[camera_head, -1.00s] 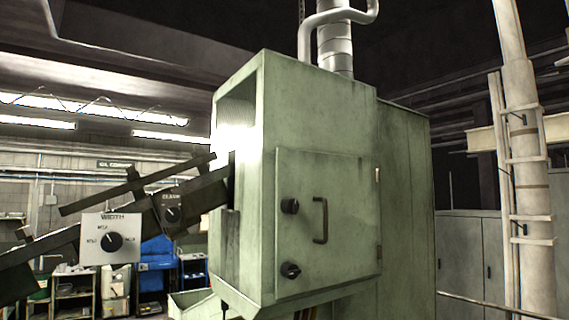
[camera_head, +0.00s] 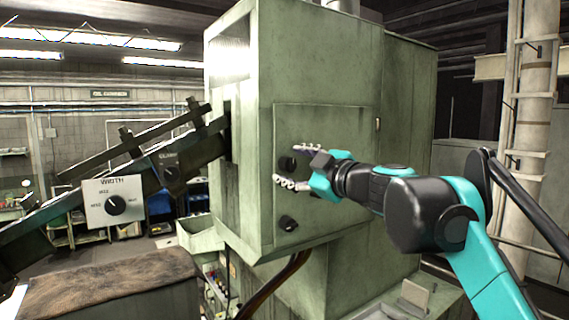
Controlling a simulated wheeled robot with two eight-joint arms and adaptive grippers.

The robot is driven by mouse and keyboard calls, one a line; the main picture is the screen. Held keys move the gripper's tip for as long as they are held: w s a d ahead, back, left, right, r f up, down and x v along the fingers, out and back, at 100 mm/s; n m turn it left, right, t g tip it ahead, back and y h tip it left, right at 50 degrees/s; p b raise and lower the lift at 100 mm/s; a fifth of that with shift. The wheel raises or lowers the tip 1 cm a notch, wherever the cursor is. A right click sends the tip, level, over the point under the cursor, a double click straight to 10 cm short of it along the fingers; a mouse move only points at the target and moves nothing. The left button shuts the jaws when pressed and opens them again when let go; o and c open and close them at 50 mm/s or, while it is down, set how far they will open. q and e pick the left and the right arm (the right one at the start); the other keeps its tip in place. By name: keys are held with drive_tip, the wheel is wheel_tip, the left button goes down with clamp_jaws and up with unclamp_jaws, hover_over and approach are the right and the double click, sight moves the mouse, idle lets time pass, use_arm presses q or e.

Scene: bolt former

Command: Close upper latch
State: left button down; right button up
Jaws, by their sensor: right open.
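The green machine cabinet (camera_head: 240,200) stands in the middle, with a closed door panel (camera_head: 345,118) on its front. The upper latch (camera_head: 287,164), a round black knob, is at the door's left side. The lower latch (camera_head: 288,224) is a similar black knob below it, in the open. My right gripper (camera_head: 288,167) is open, its fingers above and below the upper latch. I cannot tell whether they touch it. The door handle is hidden behind the gripper and wrist. My left gripper is not in view.
A brown-topped surface (camera_head: 100,280) is at the lower left. A pillar with a ladder (camera_head: 533,110) stands at the right.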

drive_tip(key=shift+f+m, duration=0.2)
drive_tip(key=shift+m, duration=0.8)
drive_tip(key=shift+s+m+b, duration=0.25)
drive_tip(key=shift+m+b, duration=0.2)
drive_tip(key=shift+m, duration=0.25)
drive_tip(key=shift+s+r+m+p, duration=0.25)
drive_tip(key=shift+r+m+p, duration=0.1)
drive_tip(key=shift+m, duration=1.15)
drive_tip(key=m, duration=0.1)
drive_tip(key=m+p, duration=0.1)
drive_tip(key=shift+w+f+m, duration=0.1)
drive_tip(key=shift+w+m, duration=0.15)
drive_tip(key=shift+m, duration=0.05)
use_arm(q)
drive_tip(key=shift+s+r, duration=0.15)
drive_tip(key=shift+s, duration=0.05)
use_arm(e)
drive_tip(key=shift+s, duration=0.1)
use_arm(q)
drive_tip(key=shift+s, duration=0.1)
use_arm(e)
drive_tip(key=shift+s, duration=0.1)
